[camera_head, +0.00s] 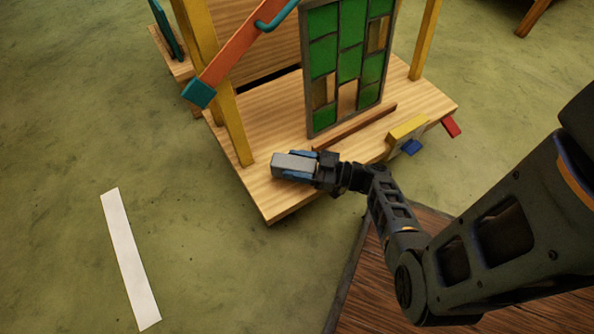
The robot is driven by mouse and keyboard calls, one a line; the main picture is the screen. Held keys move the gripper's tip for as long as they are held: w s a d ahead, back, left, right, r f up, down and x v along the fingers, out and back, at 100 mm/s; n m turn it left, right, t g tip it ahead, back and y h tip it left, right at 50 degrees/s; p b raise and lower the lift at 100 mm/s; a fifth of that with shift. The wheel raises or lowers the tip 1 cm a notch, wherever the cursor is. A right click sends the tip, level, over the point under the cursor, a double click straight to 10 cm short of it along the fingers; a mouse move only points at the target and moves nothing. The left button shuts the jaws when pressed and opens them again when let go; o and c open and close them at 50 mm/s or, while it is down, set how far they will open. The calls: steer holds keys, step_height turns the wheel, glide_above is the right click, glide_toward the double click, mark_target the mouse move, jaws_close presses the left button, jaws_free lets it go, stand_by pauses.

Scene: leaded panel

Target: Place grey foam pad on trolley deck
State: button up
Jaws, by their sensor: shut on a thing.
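A small grey foam pad (287,163) is between the fingers of my gripper (296,166). My gripper is shut on the pad, with blue fingertips along its sides. The pad is over the front left part of the light wooden trolley deck (262,200), near its front edge. I cannot tell whether the pad touches the deck or is a little above it. The pad's right end is partly hidden by my gripper.
A leaded panel (349,60) with green panes stands upright on the deck behind a wooden strip (354,127). A yellow post (232,125) rises left of the pad. An orange bar (243,50) slants above. A yellow block (408,128) is at the right edge. A white strip (130,258) lies on the floor.

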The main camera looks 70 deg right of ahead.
steer(key=shift+f+b, duration=0.4)
steer(key=shift+f, duration=0.8)
steer(key=shift+f, duration=0.1)
steer(key=o, duration=1)
steer(key=shift+s, duration=0.15)
steer(key=s, duration=0.3)
steer(key=s+d, duration=0.1)
steer(key=s, duration=0.3)
steer(key=s+d+p, duration=0.1)
steer(key=s, duration=0.3)
steer(key=shift+s+d, duration=0.1)
steer(key=shift+s, duration=0.15)
